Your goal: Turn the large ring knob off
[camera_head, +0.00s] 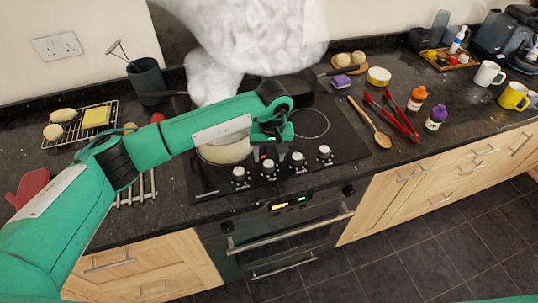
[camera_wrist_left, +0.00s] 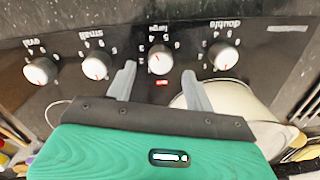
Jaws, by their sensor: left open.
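The large ring knob (camera_head: 268,169) is a silver and black dial in the row along the hob's front edge, second from left in the head view. In the left wrist view the large knob (camera_wrist_left: 160,63) sits under its upside-down "large" label, beside a lit red light (camera_wrist_left: 162,82). My left gripper (camera_head: 269,154) is open and empty just behind and above this knob. In the wrist view its two fingers (camera_wrist_left: 159,78) point at the knob from either side, and I see no contact. My right gripper is not in view.
Knobs for the double (camera_wrist_left: 224,57), small (camera_wrist_left: 96,66) and oval (camera_wrist_left: 41,70) rings stand close by. A cream pan (camera_head: 226,152) sits behind the knobs, partly under my arm. White smoke (camera_head: 245,40) hides the back of the hob. A wooden spoon (camera_head: 368,121) lies to the right.

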